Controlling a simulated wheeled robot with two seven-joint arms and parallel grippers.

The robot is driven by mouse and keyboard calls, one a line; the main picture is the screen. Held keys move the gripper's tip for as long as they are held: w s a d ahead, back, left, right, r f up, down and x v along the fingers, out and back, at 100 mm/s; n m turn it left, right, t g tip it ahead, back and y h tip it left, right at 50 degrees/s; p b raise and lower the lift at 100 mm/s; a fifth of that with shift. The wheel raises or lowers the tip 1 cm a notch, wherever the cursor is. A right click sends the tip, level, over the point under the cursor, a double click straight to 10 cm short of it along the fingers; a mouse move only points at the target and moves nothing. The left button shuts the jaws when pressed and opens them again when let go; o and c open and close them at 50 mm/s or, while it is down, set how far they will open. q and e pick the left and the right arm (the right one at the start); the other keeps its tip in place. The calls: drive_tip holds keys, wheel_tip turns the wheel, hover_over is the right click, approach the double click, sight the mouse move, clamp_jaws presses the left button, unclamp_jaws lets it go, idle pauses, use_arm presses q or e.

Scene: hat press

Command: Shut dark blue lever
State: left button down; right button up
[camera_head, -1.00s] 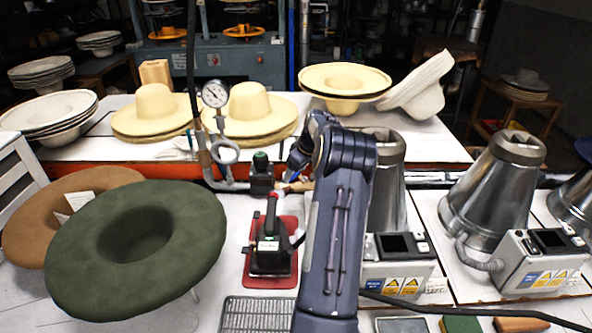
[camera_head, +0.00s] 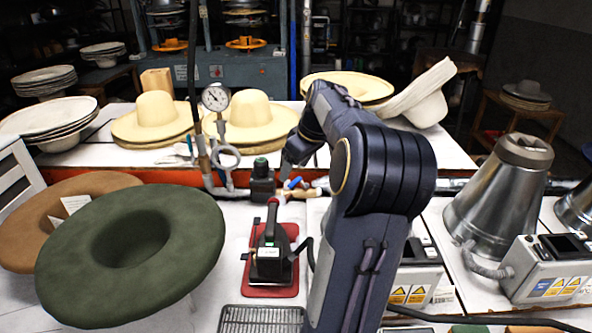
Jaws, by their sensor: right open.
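A small blue lever (camera_head: 294,183) sits on a brass-coloured valve fitting beside the pipe at the back edge of the white bench. It is small and partly crowded by my arm, so its exact angle is hard to tell. My right gripper (camera_head: 287,170) is just above and left of the lever, pointing down. Its fingers are small and dark here, and it appears empty and open. I cannot tell whether it touches the lever. My left gripper is not in view.
A pressure gauge (camera_head: 215,98) and pipework stand left of the gripper. A black iron (camera_head: 269,255) rests on a red mat (camera_head: 270,291) in front. A green hat (camera_head: 130,255) is at left, a metal cone (camera_head: 500,190) at right. Straw hats (camera_head: 157,115) line the table behind.

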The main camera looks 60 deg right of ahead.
drive_tip(key=shift+s+a+r, duration=0.2)
drive_tip(key=shift+s+a, duration=0.05)
drive_tip(key=shift+a, duration=0.15)
drive_tip(key=shift+w+d, duration=0.1)
drive_tip(key=shift+c, duration=1.3)
drive_tip(key=w+d+p, duration=0.1)
drive_tip(key=w+d, duration=0.1)
drive_tip(key=w+d+p, duration=0.4)
drive_tip(key=d, duration=0.1)
drive_tip(key=shift+f, duration=0.15)
drive_tip(key=c, duration=1)
drive_tip(key=shift+g, duration=0.3)
drive_tip(key=w+d+f+p, duration=0.2)
drive_tip(key=d, duration=0.1)
drive_tip(key=w+d+f, duration=0.1)
drive_tip(key=w+d, duration=0.1)
drive_tip(key=shift+f+p, duration=0.25)
drive_tip(key=shift+p, duration=0.15)
clamp_jaws()
wheel_tip(320, 180, down, 10)
drive_tip(key=p, duration=0.3)
drive_tip(key=shift+s, duration=0.25)
